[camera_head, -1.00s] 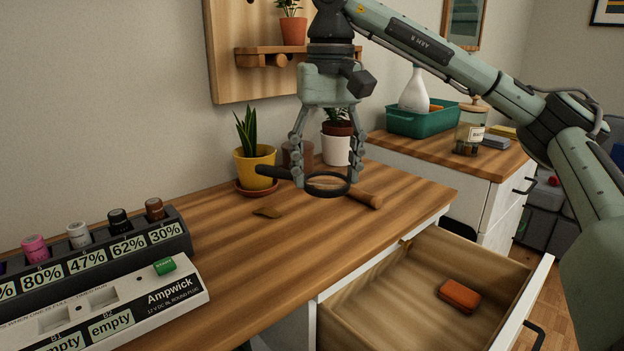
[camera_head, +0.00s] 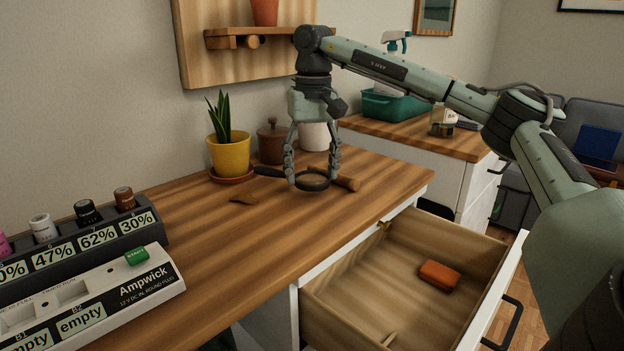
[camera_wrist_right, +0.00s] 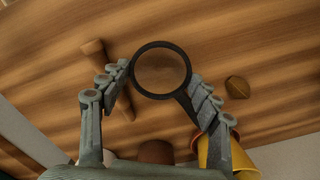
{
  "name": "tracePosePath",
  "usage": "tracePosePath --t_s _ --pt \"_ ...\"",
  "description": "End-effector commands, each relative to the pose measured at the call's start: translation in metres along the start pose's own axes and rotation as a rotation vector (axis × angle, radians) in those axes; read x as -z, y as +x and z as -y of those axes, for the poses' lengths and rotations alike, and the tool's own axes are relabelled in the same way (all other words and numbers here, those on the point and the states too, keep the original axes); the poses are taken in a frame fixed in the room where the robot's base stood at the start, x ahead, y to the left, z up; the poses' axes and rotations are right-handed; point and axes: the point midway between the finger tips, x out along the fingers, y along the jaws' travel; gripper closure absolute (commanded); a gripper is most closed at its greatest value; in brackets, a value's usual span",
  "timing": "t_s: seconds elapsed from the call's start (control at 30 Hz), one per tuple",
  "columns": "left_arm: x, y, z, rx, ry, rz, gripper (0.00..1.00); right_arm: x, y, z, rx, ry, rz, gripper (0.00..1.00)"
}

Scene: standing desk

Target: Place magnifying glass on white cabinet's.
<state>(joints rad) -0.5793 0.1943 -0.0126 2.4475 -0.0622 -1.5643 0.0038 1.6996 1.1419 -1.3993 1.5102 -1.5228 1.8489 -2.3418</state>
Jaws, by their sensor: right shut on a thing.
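The black magnifying glass (camera_head: 311,180) is held by my right gripper (camera_head: 312,178) above the wooden desk, with its round lens to the right and its handle pointing left. In the right wrist view, its ring (camera_wrist_right: 160,69) sits between the fingers of my right gripper (camera_wrist_right: 158,88). My right gripper is shut on it. The white cabinet (camera_head: 450,183) with a wooden top (camera_head: 420,134) stands behind and to the right of the desk. My left gripper is out of view.
An open drawer (camera_head: 348,292) with an orange object (camera_head: 439,274) juts from the desk (camera_head: 285,228). The cabinet top holds a teal bin (camera_head: 392,104) and a jar (camera_head: 443,121). The battery charger (camera_head: 95,303) is at left.

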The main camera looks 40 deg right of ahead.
Motion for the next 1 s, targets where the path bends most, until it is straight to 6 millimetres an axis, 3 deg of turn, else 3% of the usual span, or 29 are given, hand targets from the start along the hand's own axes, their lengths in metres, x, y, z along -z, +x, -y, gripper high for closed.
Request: tracePosePath --t_s 0.13,0.5,0.53,0.67,0.7,1.0 --pt "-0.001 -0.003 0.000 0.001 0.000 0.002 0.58 -0.001 0.022 -0.001 -0.002 0.001 0.002 0.69" --pt "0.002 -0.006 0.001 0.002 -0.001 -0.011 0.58 -0.001 0.027 -0.001 0.000 0.001 0.001 0.69" --pt "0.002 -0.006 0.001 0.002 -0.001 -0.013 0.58 -0.001 0.027 -0.001 0.000 0.001 0.001 0.36" --pt "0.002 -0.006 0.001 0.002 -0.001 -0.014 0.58 -0.001 0.026 -0.001 0.000 0.001 0.001 0.20" --pt "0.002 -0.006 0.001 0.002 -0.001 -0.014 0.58 -0.001 0.026 -0.001 0.000 0.001 0.001 0.17" --pt "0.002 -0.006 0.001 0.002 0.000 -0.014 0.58 -0.001 0.025 -0.001 0.000 0.001 0.000 0.17"
